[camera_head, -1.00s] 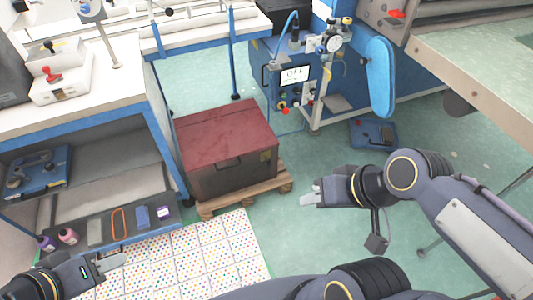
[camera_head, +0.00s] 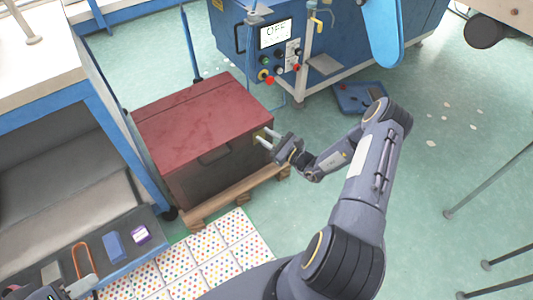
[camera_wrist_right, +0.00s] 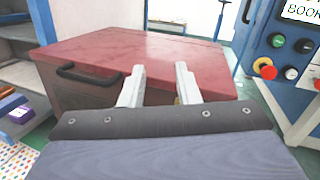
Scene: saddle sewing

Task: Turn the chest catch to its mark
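The chest (camera_head: 203,125) has a dark red lid and a dark brown body. It stands on a wooden pallet, with a handle (camera_head: 214,155) on its front, also visible in the wrist view (camera_wrist_right: 88,76). A small yellowish plate (camera_head: 259,134), which looks like the catch, is at its right end, partly hidden by my fingers; its mark and angle cannot be made out. My right gripper (camera_head: 264,139) is open, its fingertips close to that plate; contact cannot be told. In the wrist view the right gripper (camera_wrist_right: 160,85) has both fingers apart. My left gripper (camera_head: 82,286) is only partly visible at the lower left edge.
A blue machine cabinet (camera_head: 232,45) with a screen and buttons stands behind the chest. A blue pedal box (camera_head: 360,98) lies on the floor to the right. A workbench with a shelf (camera_head: 75,190) is on the left. The green floor right of the chest is mostly clear.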

